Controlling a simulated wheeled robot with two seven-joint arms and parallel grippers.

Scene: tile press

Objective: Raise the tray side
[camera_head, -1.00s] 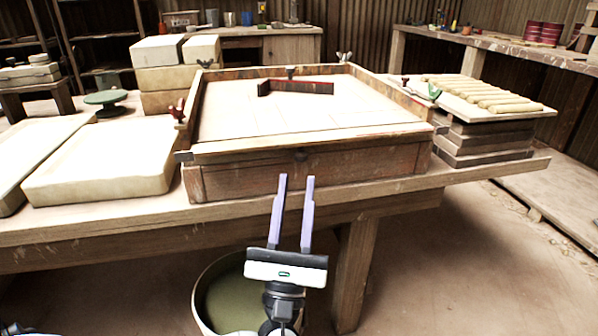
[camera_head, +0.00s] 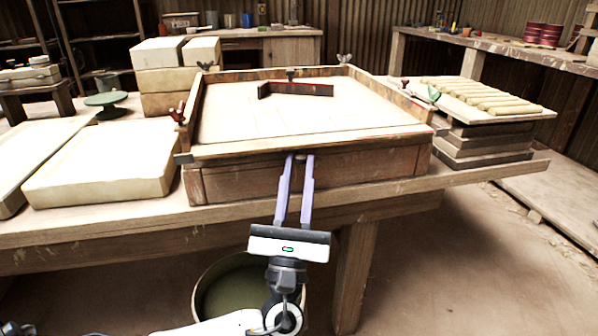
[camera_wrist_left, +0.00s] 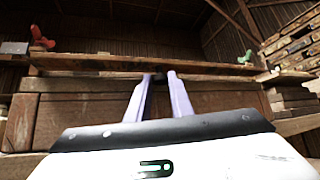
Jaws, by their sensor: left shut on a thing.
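The wooden tray (camera_head: 270,118) stands on the bench with its pale bed facing up. Its front tray side (camera_head: 240,152) is a long wooden strip along the near edge, above the box front; it also shows in the left wrist view (camera_wrist_left: 90,66). A small dark knob (camera_wrist_left: 158,77) sits at the middle of this side. My left gripper (camera_head: 300,158) reaches up from below, its two pale purple fingers shut on the knob, which they partly hide. The left wrist view shows the fingertips (camera_wrist_left: 160,76) at the knob, under the strip. My right gripper is not in view.
Pale slabs (camera_head: 105,165) lie left of the tray and pale blocks (camera_head: 165,75) are stacked behind. Rolls on stacked boards (camera_head: 485,95) stand at right. A dark angled piece (camera_head: 295,89) lies in the tray. A bucket (camera_head: 225,290) stands under the bench (camera_head: 130,226).

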